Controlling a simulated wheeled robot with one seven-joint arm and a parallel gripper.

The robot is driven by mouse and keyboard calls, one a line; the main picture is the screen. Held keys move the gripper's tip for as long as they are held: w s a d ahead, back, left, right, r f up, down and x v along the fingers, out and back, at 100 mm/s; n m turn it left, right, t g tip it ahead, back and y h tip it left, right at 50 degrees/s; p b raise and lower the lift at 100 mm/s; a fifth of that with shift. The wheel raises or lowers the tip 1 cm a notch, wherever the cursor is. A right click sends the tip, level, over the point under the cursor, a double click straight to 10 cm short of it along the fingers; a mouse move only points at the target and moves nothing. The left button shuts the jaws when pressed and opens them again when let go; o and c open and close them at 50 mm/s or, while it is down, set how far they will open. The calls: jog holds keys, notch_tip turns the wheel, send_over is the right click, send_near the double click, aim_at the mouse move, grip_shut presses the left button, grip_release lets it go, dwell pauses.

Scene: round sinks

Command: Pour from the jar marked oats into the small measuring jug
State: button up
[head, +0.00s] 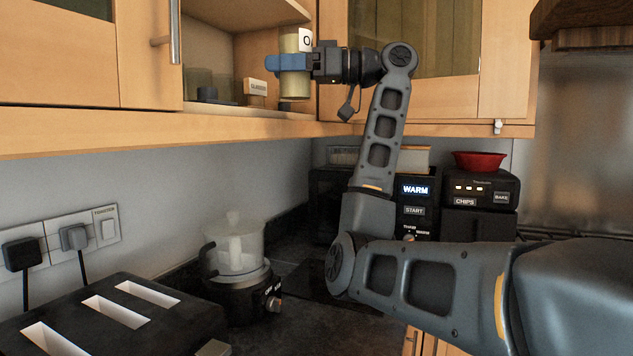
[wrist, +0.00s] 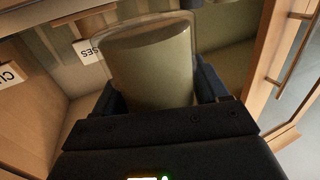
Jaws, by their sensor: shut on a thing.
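My gripper (head: 295,62) is raised at the open upper cupboard and shut on a clear jar with pale contents (head: 295,83). The jar is upright, and its white label shows only the start of a word, "O" and part of a letter; the gripper covers the rest. In the wrist view the jar (wrist: 152,68) stands between the two dark fingers (wrist: 165,88). I cannot make out the small measuring jug in either view.
A small labelled block (head: 256,87) and dim jars (head: 205,84) stand on the cupboard shelf. Below are a food processor (head: 235,245), a toaster (head: 110,325), black appliances (head: 480,190) and a red bowl (head: 479,161). The cupboard door (head: 150,50) at left has a metal handle.

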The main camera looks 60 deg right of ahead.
jog(key=s+a+f, duration=0.2)
jog(key=s+f, duration=0.2)
jog(key=f, duration=0.7)
jog(key=s+a+f, duration=0.1)
jog(key=s+f, duration=0.3)
jog(key=f, duration=0.6)
jog(key=s+a+f+n+g+y, duration=0.2)
jog(key=s+a+f+n+y, duration=0.1)
jog(key=a+f, duration=0.65)
jog(key=s+a+f+n+g+y, duration=0.2)
jog(key=s+a+f+g+y, duration=0.15)
jog(key=a+f, duration=0.6)
jog(key=shift+t, duration=0.85)
jog(key=s+a+f, duration=0.1)
jog(key=s+f, duration=0.1)
jog(key=f, duration=0.1)
jog(key=s+a+f, duration=0.1)
jog(key=s+f, duration=0.1)
jog(key=f, duration=0.1)
jog(key=s+a+f, duration=0.1)
jog(key=s+f, duration=0.1)
jog(key=f, duration=0.1)
jog(key=shift+s+a+f, duration=0.15)
jog(key=shift+f, duration=0.05)
jog(key=shift+m, duration=0.5)
